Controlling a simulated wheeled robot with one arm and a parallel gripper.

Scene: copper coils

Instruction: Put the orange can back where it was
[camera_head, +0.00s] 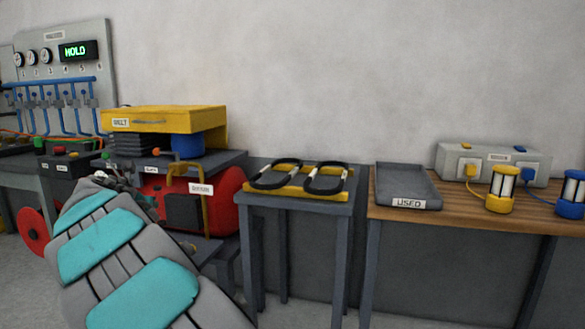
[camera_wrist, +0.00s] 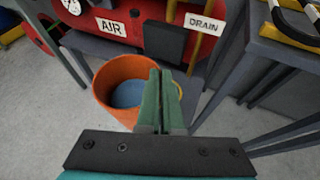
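An orange, round, open-topped can (camera_wrist: 105,98) shows in the wrist view, with a blue surface inside. It is low down, below the red tank's drain sign. My gripper (camera_wrist: 158,75) has its green fingers pressed together in front of the can, hiding part of its right side and near rim. I see nothing between the fingers, and I cannot tell whether they touch the can. In the head view my arm reaches to the lower left. The can does not show there.
The red tank (camera_head: 222,206) stands left of a grey stand (camera_head: 298,201) with black loops on a yellow holder (camera_head: 300,192). A wooden bench (camera_head: 465,205) at the right bears a grey USED tray (camera_head: 405,173) and yellow (camera_head: 500,203) and blue (camera_head: 573,208) lamp-like units. Grey floor (camera_wrist: 40,110) shows left of the can.

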